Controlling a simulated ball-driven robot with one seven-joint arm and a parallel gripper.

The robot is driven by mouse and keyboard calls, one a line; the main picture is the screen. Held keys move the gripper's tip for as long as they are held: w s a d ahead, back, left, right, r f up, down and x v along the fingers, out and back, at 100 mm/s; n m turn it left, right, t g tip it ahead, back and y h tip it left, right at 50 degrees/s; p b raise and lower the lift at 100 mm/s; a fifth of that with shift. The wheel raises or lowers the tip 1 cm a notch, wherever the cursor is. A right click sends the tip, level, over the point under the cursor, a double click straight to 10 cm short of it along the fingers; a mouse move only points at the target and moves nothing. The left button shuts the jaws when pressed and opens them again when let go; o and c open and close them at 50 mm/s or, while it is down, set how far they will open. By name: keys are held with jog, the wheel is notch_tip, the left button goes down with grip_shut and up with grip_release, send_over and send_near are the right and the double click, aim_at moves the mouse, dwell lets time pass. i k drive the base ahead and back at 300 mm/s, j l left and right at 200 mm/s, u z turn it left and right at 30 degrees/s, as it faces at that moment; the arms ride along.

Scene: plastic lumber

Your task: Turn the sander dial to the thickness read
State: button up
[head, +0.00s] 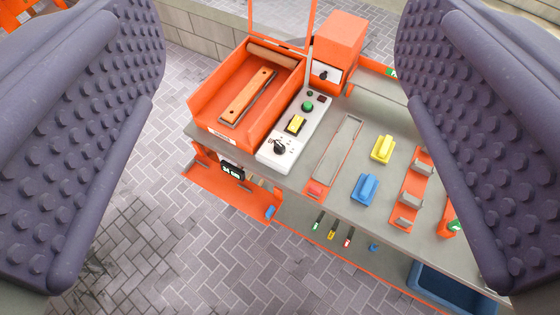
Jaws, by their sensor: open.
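An orange sander (212,100) stands on the left end of a grey bench. A wooden board (248,97) lies in its open tray beside a roller (272,56). A pale control panel (270,158) runs along the sander's right side. A black dial (279,147) with marks around it sits at the panel's near end. A small black readout (232,171) with white digits hangs below the bench's front edge; its digits are too small to read surely. My gripper (280,60) is open and empty, its two studded purple fingers wide apart, framing the bench and touching nothing visible.
The panel also has a yellow switch (295,124) and a green button (307,106). A second black knob (323,75) is behind. Yellow (382,149) and blue (364,188) blocks sit on the bench. A blue bin (445,290) is below. Paved floor (120,215) is clear at left.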

aim_at(279, 148)
jog(key=i+j+z, duration=0.35)
jog(key=j, duration=0.3)
jog(key=i+j+z, duration=0.35)
jog(key=j, duration=0.4)
jog(key=i+j+z, duration=0.15)
jog(key=j, duration=0.25)
jog(key=i+j+z, duration=0.2)
jog(key=i+j, duration=0.3)
